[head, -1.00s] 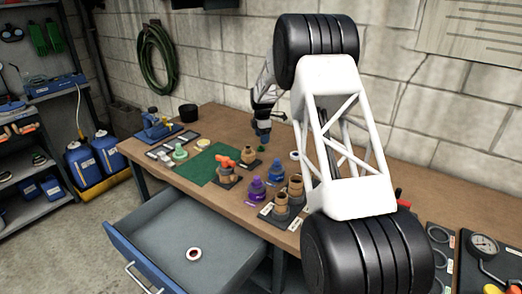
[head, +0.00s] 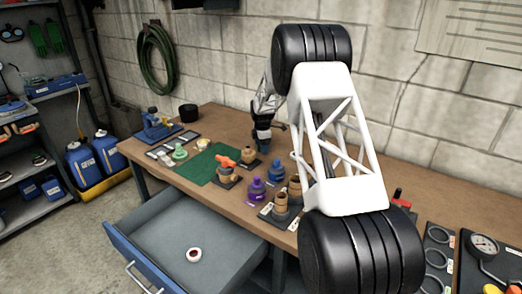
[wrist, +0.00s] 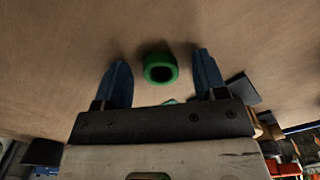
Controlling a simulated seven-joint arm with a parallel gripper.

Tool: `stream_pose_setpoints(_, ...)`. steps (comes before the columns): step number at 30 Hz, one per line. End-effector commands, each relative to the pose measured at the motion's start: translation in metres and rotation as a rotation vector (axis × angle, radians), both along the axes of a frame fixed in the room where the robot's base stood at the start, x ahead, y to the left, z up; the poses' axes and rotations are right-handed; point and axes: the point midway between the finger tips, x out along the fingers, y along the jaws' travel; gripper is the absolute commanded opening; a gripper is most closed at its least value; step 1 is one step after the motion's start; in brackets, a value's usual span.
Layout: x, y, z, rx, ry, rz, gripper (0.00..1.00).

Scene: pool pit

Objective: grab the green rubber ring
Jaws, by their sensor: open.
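The green rubber ring (wrist: 160,68) lies on the brown bench top in the wrist view, its dark hole facing the camera. My gripper (wrist: 163,64) is open, with one blue finger to the left of the ring and the other to its right. A gap shows between the ring and each finger. In the head view my gripper (head: 262,148) is low over the back of the bench, and I cannot make out the ring there.
The workbench (head: 225,115) carries a green mat (head: 205,167), a purple bottle-like part (head: 257,188), a blue one (head: 276,172) and brown fittings (head: 282,204) in front of my gripper.

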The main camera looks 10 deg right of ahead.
Motion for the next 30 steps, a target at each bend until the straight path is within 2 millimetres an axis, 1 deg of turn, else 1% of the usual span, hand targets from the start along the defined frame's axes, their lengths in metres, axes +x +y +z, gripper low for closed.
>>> stream_pose_setpoints(15, 0.0000, 0.0000, -0.0001, 0.000, 0.000, 0.000, 0.65)
stream_pose_setpoints(25, 0.0000, 0.0000, 0.0000, 0.000, 0.000, 0.000, 0.15)
stream_pose_setpoints(26, 0.0000, 0.0000, 0.0000, 0.000, 0.000, 0.000, 0.13)
stream_pose_setpoints(30, 0.0000, 0.0000, 0.0000, 0.000, 0.000, 0.000, 0.13)
